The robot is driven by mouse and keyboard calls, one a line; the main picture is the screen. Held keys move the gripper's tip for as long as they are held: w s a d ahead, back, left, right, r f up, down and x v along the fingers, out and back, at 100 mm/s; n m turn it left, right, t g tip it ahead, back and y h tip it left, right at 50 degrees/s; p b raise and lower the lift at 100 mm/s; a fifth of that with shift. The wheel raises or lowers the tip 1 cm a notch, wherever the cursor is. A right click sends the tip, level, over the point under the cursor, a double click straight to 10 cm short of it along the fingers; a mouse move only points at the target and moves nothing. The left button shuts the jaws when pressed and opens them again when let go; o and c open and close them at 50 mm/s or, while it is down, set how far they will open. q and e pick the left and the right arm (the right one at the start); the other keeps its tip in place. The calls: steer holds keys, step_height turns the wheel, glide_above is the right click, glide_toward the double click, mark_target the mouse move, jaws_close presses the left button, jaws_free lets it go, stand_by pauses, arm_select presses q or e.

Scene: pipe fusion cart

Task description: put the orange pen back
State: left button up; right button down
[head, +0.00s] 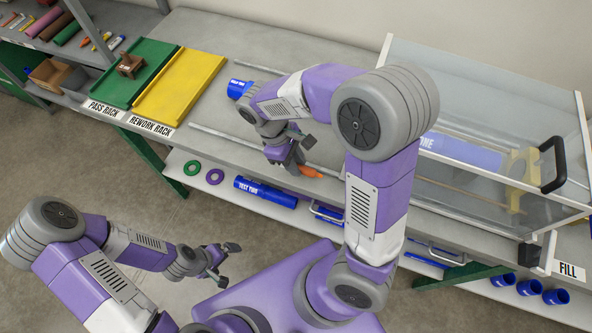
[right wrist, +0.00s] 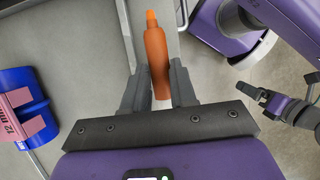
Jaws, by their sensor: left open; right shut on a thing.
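My right gripper (head: 292,160) is shut on the orange pen (head: 312,171), near the front edge of the grey bench (head: 215,130). In the right wrist view the orange pen (right wrist: 157,55) sits between the two fingers, its narrow tip pointing away from the palm. My left gripper (head: 222,262) is open and empty, low in front of the bench over the floor. It also shows at the right of the right wrist view (right wrist: 278,103). I cannot tell which place the pen belongs in.
A green pass rack (head: 142,72) and a yellow rework rack (head: 180,86) lie at the bench's left. A clear-walled enclosure (head: 480,130) stands at right. A blue pipe (head: 238,88) lies behind my right arm. A lower shelf (head: 222,196) holds rings and blue pipes.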

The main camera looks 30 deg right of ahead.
step_height(320, 180, down, 4)
steer(key=shift+r+b, duration=0.1)
steer(key=shift+b, duration=0.5)
steer(key=c, duration=1.2)
jaws_free()
steer(key=p+v, duration=0.3)
steer(key=v, duration=0.9)
steer(key=shift+r+p, duration=0.1)
steer(key=shift+p, duration=0.3)
